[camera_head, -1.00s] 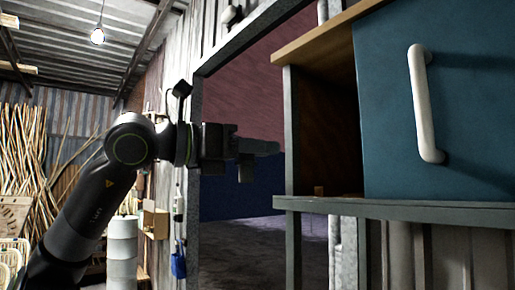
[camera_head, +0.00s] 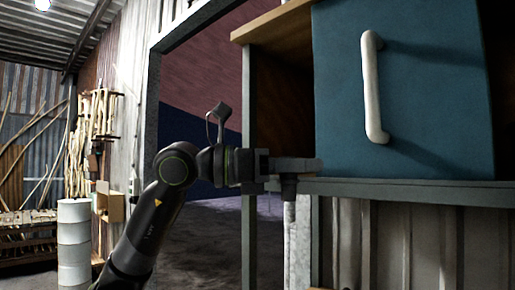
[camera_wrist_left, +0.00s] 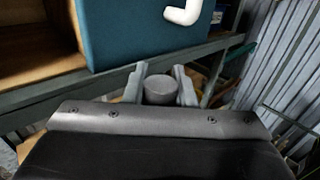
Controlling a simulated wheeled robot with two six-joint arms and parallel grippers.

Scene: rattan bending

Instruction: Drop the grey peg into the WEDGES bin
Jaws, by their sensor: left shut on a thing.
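My left gripper (camera_head: 300,166) reaches in from the left, in front of the shelf edge below the blue cabinet door. It is shut on the grey peg (camera_head: 289,188), which hangs down below the fingers. In the left wrist view the round end of the grey peg (camera_wrist_left: 160,90) sits between the two fingers of the left gripper (camera_wrist_left: 160,82). I cannot make out any bin labelled WEDGES in either view. My right gripper is not in view.
A wooden cabinet with a blue door (camera_head: 410,95) and white handle (camera_head: 372,88) stands on a grey-green shelf edge (camera_head: 420,192). Its open compartment is left of the door. An open doorway lies behind my arm.

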